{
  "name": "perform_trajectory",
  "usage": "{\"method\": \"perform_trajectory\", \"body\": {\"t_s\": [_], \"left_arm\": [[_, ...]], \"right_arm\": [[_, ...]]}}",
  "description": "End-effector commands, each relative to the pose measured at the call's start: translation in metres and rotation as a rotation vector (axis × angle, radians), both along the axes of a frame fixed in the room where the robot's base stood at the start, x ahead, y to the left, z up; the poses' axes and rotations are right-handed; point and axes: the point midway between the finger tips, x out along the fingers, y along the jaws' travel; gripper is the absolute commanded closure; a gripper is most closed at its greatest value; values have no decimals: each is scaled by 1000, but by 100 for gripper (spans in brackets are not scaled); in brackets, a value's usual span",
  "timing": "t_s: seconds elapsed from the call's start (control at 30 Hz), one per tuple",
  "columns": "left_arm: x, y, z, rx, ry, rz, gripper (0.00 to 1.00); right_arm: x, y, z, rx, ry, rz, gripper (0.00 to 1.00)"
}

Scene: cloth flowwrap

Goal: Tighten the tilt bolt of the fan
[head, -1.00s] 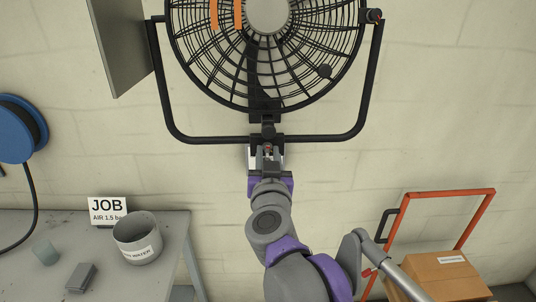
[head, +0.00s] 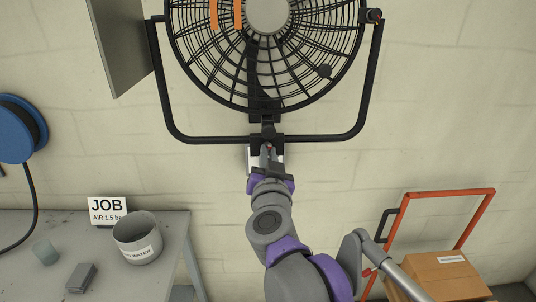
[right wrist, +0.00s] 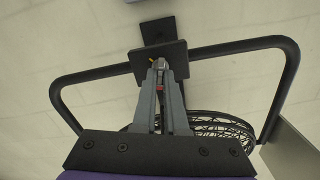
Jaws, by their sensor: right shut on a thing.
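The black fan (head: 265,60) hangs on the wall in a black U-shaped yoke (head: 330,137), which also shows in the right wrist view (right wrist: 240,47). My right gripper (head: 267,150) is at the bottom middle of the yoke, under the bracket. In the right wrist view its fingers (right wrist: 160,68) are close together at a dark bracket plate (right wrist: 150,60). They are shut on a small metal bolt head (right wrist: 159,62), mostly hidden between the tips. A small red mark (right wrist: 160,87) shows between the fingers. My left gripper is not in view.
A grey table (head: 182,225) at the left holds a grey tub (head: 135,243), a JOB sign (head: 106,210) and small items. A blue hose reel (head: 18,130) is on the left. An orange trolley (head: 450,196) with a cardboard box (head: 448,275) stands right. A grey panel (head: 120,40) is beside the fan.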

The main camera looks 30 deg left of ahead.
Motion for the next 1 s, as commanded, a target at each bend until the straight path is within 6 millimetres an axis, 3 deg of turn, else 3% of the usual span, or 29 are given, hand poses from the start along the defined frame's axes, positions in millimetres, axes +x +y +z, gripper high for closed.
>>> {"method": "perform_trajectory", "body": {"t_s": [1.0], "left_arm": [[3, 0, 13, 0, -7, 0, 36]], "right_arm": [[2, -3, -2, 819, 501, -1, 100]]}}
